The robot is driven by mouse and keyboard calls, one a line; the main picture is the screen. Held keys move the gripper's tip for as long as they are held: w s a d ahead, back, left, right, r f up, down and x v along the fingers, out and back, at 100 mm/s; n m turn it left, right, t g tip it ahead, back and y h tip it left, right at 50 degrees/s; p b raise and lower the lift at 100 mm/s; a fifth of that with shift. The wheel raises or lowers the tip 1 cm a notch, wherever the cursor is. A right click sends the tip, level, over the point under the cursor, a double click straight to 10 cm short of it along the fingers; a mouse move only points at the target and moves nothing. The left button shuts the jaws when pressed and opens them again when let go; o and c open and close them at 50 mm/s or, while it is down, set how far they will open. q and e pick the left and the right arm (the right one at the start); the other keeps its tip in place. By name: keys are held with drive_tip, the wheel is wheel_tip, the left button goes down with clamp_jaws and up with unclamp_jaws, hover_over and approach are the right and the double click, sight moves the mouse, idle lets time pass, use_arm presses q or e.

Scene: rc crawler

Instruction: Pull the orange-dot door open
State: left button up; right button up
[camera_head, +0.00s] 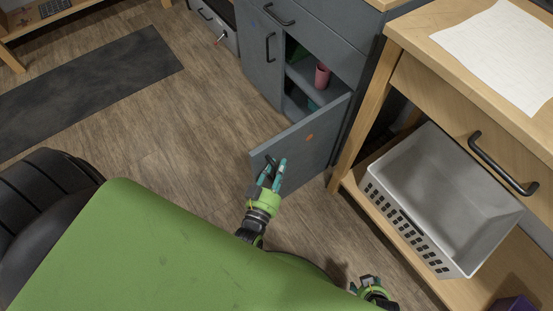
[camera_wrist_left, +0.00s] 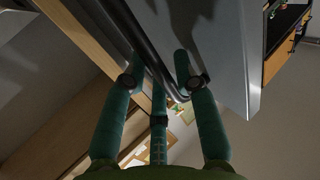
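The orange-dot door (camera_head: 318,152) is a grey cabinet door with an orange mark on its face. It stands swung out from the cabinet, which shows its inside. My left gripper (camera_head: 273,170) is at the door's dark handle (camera_wrist_left: 150,62), near the free edge. In the left wrist view its teal fingers (camera_wrist_left: 160,85) lie around and beside the handle bar. Whether they are closed tight on it I cannot tell. My right gripper (camera_head: 368,284) is low at the bottom edge, away from the door. Its fingers are too small to judge.
The grey cabinet (camera_head: 318,40) holds a pink cup (camera_head: 321,76) on a shelf. A wooden workbench (camera_head: 425,62) stands right of the door, with a grey basket (camera_head: 445,190) on its lower shelf. Bare floor lies left of the door, with a dark mat (camera_head: 85,88) farther left.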

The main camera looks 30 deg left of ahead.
use_arm(q)
drive_tip(key=s+d, duration=0.1)
drive_tip(key=s, duration=1.1)
drive_tip(key=shift+d, duration=0.1)
wheel_tip(320, 180, down, 12)
drive_tip(key=w+d+f+m+g+h, duration=0.1)
drive_tip(key=w+m+g+h, duration=0.15)
drive_tip(key=g, duration=0.45)
drive_tip(key=s+a+f+m+g, duration=0.1)
drive_tip(key=s+a+f+g, duration=0.4)
drive_tip(key=f+g, duration=0.25)
drive_tip(key=s+a+r+g+p, duration=0.1)
drive_tip(key=s+r+p, duration=0.3)
drive_tip(key=s+p, duration=0.5)
drive_tip(key=s+a+r+g+p, duration=0.1)
drive_tip(key=s+r+p, duration=0.4)
drive_tip(key=s+p, duration=0.4)
drive_tip(key=shift+r+y, duration=0.2)
drive_tip(key=shift+y, duration=0.15)
use_arm(e)
drive_tip(key=s+d+r+g, duration=0.1)
drive_tip(key=s+r, duration=0.4)
drive_tip(key=s, duration=0.3)
drive_tip(key=s+d+r+g, duration=0.1)
drive_tip(key=s+r, duration=0.4)
drive_tip(key=s, duration=0.4)
drive_tip(key=shift+s+d+g, duration=0.15)
drive_tip(key=shift+s+g, duration=0.05)
drive_tip(key=shift+g, duration=0.2)
